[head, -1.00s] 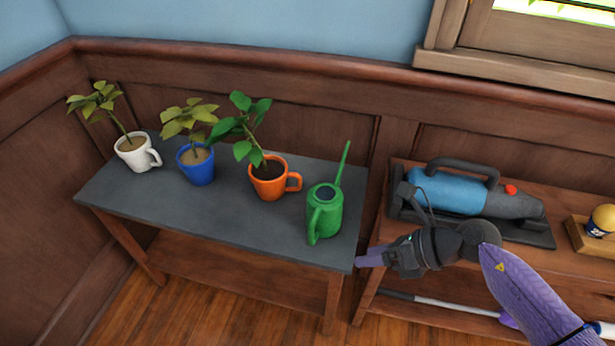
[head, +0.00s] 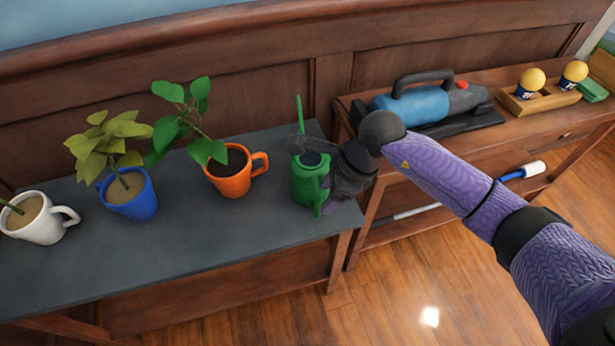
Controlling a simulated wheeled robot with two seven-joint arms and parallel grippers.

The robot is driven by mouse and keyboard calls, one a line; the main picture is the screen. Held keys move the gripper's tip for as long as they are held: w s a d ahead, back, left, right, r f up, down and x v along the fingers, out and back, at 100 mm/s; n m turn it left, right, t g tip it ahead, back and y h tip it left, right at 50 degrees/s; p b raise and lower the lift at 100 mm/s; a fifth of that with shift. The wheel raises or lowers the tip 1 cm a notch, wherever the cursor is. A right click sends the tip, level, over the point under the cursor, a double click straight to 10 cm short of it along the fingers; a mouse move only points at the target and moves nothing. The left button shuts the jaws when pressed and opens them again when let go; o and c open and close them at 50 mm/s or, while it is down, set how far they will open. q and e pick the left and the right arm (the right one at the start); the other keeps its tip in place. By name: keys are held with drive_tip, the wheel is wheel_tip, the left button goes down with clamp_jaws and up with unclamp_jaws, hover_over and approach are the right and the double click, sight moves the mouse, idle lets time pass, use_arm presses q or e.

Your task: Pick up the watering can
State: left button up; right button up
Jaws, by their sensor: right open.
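The green watering can (head: 308,184) stands upright near the right end of the dark grey table top (head: 110,245). Its thin spout points up toward the wall and its handle faces the front. My right gripper (head: 322,172) comes in from the right and is open at the can. One dark finger shows at the can's top rim and another part shows by its lower right side. I cannot tell whether the fingers touch the can. The gripper hides the can's right side. My left gripper is not in view.
An orange mug (head: 231,178), a blue mug (head: 130,200) and a white mug (head: 42,222), each with a plant, stand left of the can. A blue handheld vacuum (head: 425,102) lies on the wooden shelf unit (head: 525,125) at right. The wall panelling is close behind.

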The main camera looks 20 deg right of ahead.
drive_tip(key=b+x, duration=0.1)
drive_tip(key=x, duration=0.3)
drive_tip(key=shift+s+d+f+b, duration=0.15)
drive_tip(key=shift+s+b, duration=0.05)
drive_tip(key=shift+b, duration=0.2)
drive_tip(key=shift+w+f, duration=0.1)
drive_tip(key=shift+f, duration=0.05)
drive_tip(key=shift+r, duration=0.2)
drive_tip(key=shift+c, duration=0.3)
drive_tip(key=c, duration=0.7)
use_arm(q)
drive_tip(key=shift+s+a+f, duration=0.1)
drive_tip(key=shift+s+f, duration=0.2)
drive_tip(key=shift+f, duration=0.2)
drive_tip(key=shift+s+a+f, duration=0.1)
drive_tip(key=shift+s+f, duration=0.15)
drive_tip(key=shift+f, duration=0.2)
use_arm(e)
clamp_jaws()
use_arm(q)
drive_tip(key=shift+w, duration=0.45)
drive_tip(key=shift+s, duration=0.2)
